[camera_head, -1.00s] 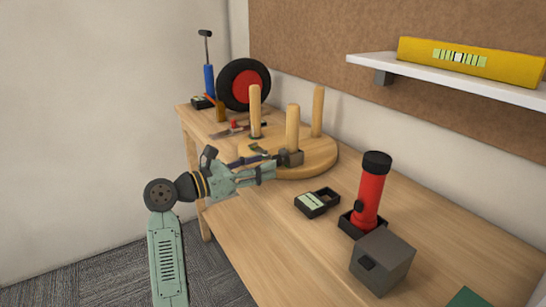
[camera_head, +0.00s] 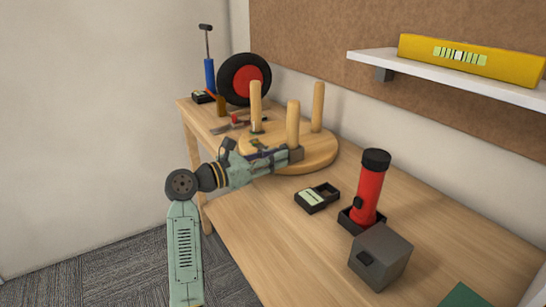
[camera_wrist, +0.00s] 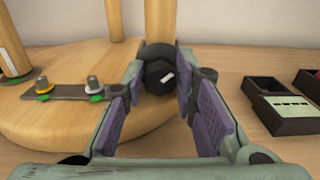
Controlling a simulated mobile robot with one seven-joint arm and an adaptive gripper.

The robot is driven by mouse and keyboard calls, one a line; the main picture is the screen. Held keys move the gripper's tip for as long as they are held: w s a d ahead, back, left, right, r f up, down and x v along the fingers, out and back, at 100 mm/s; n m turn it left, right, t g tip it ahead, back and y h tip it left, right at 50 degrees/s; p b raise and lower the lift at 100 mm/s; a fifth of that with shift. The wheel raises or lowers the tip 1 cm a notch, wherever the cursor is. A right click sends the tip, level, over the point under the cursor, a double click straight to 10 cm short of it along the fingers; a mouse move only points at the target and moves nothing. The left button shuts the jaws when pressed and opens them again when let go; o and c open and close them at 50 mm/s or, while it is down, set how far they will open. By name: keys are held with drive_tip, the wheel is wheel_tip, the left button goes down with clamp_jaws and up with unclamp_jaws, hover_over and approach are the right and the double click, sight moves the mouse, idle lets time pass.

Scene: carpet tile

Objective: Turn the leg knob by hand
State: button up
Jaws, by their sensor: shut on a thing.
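An upturned round wooden stool (camera_head: 318,164) lies on the workbench with three legs pointing up. The dark leg knob (camera_wrist: 157,78) is at the foot of the nearest leg (camera_head: 293,124) and carries a short white mark. My gripper (camera_head: 289,156) reaches in from the left at the knob. In the wrist view my gripper's purple-padded fingers (camera_wrist: 160,70) are on either side of the knob and shut on it. In the head view my fingers mostly hide the knob.
A metal strip with two bolts (camera_wrist: 68,92) lies on the seat. A small black tray (camera_head: 317,197), a red flashlight (camera_head: 368,190) and a grey box (camera_head: 380,257) stand to the right. A wheel (camera_head: 244,80) and a blue-handled tool (camera_head: 209,76) are behind.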

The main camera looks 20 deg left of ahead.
clamp_jaws()
drive_tip(key=n, duration=0.4)
drive_tip(key=shift+n+p, duration=0.4)
drive_tip(key=o, duration=0.6)
unclamp_jaws()
